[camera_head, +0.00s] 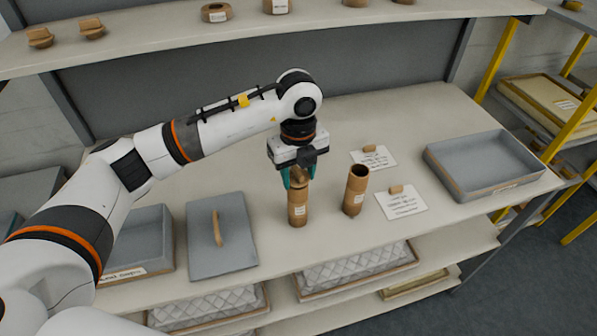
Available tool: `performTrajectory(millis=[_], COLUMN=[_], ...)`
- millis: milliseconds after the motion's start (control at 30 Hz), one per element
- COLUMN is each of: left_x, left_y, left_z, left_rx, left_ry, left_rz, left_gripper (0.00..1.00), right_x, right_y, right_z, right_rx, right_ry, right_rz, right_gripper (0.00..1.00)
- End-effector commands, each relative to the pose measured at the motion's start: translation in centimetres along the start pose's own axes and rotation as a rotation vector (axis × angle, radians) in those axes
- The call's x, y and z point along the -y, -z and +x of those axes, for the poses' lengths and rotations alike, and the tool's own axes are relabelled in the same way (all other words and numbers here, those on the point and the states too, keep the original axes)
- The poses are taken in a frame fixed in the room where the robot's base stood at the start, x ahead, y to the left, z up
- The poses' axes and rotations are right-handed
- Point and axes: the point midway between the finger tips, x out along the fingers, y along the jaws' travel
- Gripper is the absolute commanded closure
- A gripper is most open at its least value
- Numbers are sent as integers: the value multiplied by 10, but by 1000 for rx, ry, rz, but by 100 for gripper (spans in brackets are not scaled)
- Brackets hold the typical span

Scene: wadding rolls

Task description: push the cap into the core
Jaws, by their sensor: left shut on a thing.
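My left gripper (299,178) points down over the table, its teal fingers shut on a small brown cap (299,176). Directly below stands a brown cardboard core (297,210), upright with a white label. The cap is at the core's top end; I cannot tell whether it is seated in it or only touching. A second core (355,193) stands upright to the right, its dark open top showing. Two more brown caps lie on white cards, one at the back (370,148) and one nearer (396,189). My right gripper is not in view.
A grey tray (485,188) sits at the table's right. An upper shelf (140,45) carries rolls and caps. The table's back right is clear.

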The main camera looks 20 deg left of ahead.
Motion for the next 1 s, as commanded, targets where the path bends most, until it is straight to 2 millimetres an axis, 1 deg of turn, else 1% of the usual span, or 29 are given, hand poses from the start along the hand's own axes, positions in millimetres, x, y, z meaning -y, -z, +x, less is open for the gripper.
performTrajectory(millis=[767, 800, 833, 1000], left_x=[0, 0, 0, 0], left_y=[0, 0, 0, 0], left_z=[13, 13, 12, 12], left_rx=[0, 0, 0, 0], left_ry=[1, 1, 1, 1], left_rz=[0, 0, 0, 0], left_gripper=[75, 50, 46, 45], right_x=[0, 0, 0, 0], right_y=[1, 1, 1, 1], right_z=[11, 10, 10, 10], right_rx=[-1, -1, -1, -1], right_ry=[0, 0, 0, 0], right_rz=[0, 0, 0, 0], right_gripper=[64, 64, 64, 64])
